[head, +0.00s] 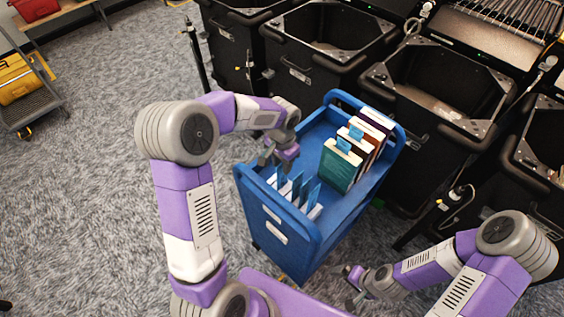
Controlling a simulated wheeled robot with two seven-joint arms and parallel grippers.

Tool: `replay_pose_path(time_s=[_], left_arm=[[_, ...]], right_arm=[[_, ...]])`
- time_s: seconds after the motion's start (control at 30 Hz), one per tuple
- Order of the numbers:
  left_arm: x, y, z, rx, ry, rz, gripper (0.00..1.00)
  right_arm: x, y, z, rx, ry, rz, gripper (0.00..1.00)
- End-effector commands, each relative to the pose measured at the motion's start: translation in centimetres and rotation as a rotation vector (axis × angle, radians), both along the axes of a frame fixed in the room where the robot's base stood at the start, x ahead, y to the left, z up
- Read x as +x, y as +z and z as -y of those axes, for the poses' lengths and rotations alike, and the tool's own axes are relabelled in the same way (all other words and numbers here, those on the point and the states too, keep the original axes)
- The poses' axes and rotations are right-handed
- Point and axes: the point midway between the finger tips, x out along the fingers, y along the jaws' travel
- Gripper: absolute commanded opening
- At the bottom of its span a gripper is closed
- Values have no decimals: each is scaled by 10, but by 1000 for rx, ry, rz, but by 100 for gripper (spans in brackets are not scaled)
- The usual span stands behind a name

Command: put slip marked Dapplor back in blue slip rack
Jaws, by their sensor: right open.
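Several blue slips (297,186) stand tilted with white pieces between them in a rack at the near end of the blue cart (291,238). Their lettering is too small to read, so I cannot tell which is marked Dapplor. My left gripper (274,164) points down just above the left end of these slips. Whether its fingers are open or hold a slip is not clear, and it hides part of the rack. My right gripper (352,285) is open and empty, low in front of the cart's right side.
Several books (341,166) stand in the cart's far right part, some with blue slips sticking out. Black bins (437,85) line the back and right. A grey trolley with a yellow case (18,78) is far left. Carpet left of the cart is clear.

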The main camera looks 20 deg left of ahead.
Motion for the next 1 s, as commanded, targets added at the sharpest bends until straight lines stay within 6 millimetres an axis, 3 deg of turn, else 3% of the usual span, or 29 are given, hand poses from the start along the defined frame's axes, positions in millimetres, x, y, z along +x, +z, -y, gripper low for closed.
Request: replay_pose_path(time_s=[0.33, 0.7, 1.0], left_arm=[[0, 5, 0, 1, 0, 1, 36], [1, 63, 0, 0, 0, 3, 36], [0, 76, 0, 0, 0, 0, 36]], right_arm=[[0, 1, 0, 0, 0, 0, 100], [0, 12, 0, 0, 0, 0, 100], [0, 13, 0, 0, 0, 0, 100]])
